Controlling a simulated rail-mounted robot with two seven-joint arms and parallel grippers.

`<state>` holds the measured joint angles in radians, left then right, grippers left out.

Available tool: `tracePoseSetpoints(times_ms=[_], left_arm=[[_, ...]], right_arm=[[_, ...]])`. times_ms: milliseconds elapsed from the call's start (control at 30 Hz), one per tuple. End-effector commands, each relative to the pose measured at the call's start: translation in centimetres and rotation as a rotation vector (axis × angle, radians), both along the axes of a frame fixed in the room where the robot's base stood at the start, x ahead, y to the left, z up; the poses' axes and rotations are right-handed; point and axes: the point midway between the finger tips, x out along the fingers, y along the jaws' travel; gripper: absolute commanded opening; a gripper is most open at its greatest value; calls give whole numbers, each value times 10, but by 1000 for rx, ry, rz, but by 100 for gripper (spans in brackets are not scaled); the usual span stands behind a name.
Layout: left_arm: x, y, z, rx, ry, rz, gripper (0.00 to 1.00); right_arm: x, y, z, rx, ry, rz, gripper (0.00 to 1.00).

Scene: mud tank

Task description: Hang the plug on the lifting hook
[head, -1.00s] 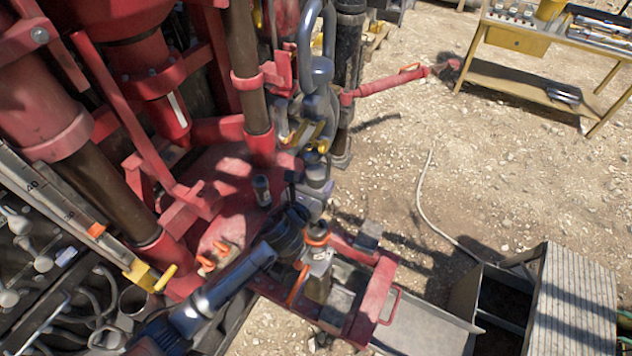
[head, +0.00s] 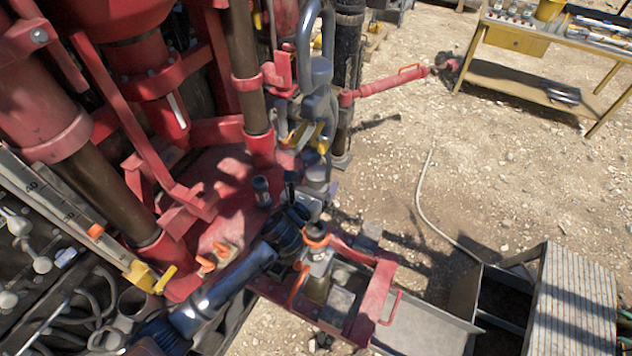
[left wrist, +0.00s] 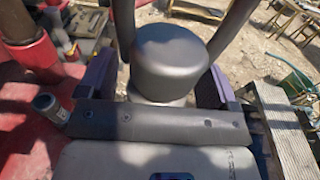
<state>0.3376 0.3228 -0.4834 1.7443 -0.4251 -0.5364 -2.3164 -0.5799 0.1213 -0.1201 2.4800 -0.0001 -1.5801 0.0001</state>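My left gripper (head: 314,188) is at the end of the arm from the lower left. In the left wrist view its two purple fingers (left wrist: 155,90) stand wide apart. A round grey cap with a narrower neck, perhaps the plug (left wrist: 170,62), is between them. Finger contact is unclear. The grey cap also shows in the head view (head: 317,173). Above the gripper is a large grey loop with a grey block in it, perhaps the lifting hook (head: 305,42). Two dark bars rise beside the cap in the left wrist view. My right gripper is not seen.
Red rig columns (head: 245,75) and a red base plate (head: 225,185) are close at the left. A small silver cylinder (head: 261,188) stands on the plate. A red frame (head: 376,295) lies below right of the gripper. Open gravel (head: 480,150) is at the right.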

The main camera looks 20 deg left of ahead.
Motion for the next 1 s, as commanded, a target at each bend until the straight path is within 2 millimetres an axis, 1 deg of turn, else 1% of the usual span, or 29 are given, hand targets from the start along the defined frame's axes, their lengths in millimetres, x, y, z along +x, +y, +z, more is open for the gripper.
tracePoseSetpoints(times_ms=[33,67,200,233,300,433,567,800,1000], left_arm=[[0,0,-1,0,2,0,90],[0,0,-1,0,2,0,92],[0,0,-2,0,3,0,92],[-1,0,-6,2,11,1,92],[-2,0,-6,2,11,1,92],[-10,1,-5,3,8,0,92],[-30,4,-3,3,6,-1,92],[-78,11,0,4,5,-1,92],[-111,15,2,2,4,-1,92]], right_arm=[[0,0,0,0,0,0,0],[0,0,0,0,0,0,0],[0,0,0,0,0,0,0],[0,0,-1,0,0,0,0],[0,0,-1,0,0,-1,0],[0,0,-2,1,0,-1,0],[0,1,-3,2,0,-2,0],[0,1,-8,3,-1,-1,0],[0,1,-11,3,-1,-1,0]])
